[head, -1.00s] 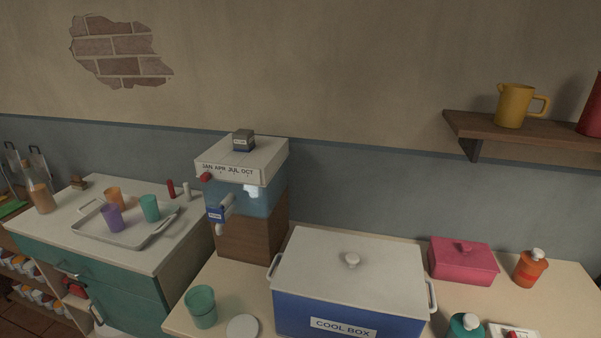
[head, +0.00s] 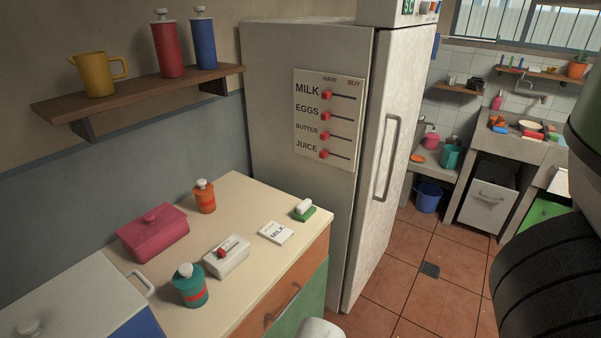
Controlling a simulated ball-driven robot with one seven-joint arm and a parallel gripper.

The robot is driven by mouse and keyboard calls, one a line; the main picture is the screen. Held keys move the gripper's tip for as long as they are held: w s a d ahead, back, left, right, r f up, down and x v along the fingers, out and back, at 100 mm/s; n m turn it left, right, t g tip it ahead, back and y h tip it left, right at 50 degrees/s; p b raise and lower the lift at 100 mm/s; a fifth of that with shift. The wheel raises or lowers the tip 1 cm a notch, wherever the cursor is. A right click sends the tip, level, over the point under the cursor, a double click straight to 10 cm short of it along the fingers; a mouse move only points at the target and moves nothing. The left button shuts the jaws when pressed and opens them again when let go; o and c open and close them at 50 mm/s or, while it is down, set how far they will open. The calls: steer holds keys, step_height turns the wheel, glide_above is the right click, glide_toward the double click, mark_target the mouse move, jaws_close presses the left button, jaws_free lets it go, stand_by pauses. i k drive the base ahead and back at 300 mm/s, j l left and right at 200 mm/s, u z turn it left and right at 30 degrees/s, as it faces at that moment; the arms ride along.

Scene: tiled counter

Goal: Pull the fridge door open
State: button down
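The fridge (head: 270,95) is tall and off-white, standing past the right end of the counter. Its door (head: 405,75) faces right and looks closed. A long vertical grey handle (head: 388,158) is on the door. A board with red sliders (head: 328,120) is on the fridge's side wall, listing milk, eggs, butter and juice. My gripper is not identifiable in the view. A dark ribbed and green part at the right edge is close to the camera and hides what is behind it.
The counter (head: 250,203) carries a pink box (head: 153,231), bottles and a milk card (head: 276,232). A wall shelf (head: 150,98) holds a yellow jug and two bottles. Tiled floor (head: 385,287) is clear in front of the fridge door. A sink unit (head: 515,150) and blue bucket (head: 428,196) are beyond.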

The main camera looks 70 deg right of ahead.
mark_target(402, 55)
steer(key=z, duration=2.25)
